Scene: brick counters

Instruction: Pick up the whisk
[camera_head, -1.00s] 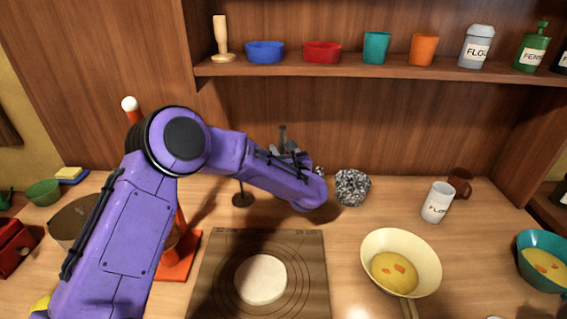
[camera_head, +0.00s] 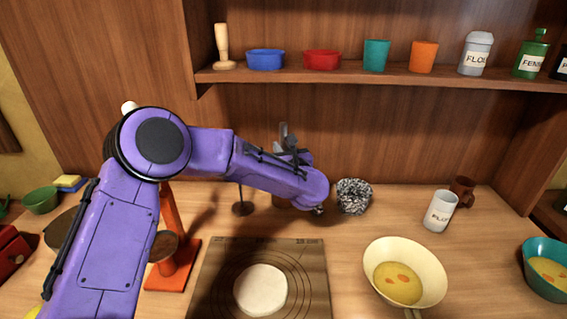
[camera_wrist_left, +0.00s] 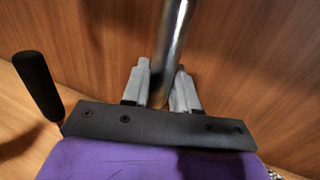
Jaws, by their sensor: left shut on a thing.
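My left gripper (camera_head: 288,142) is mostly hidden behind my purple forearm in the head view, near the back of the counter. In the left wrist view its two grey fingers (camera_wrist_left: 161,68) are closed around a shiny metal rod, which I take to be the handle of the whisk (camera_wrist_left: 174,35). The handle points up out of the fingers. The wires of the whisk are not visible, and I cannot tell whether it is clear of the counter. My right gripper is not in view.
A black-handled tool (camera_wrist_left: 38,85) stands left of the fingers. A speckled dark ball (camera_head: 354,196) is right of my wrist. The shelf (camera_head: 400,76) overhangs behind.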

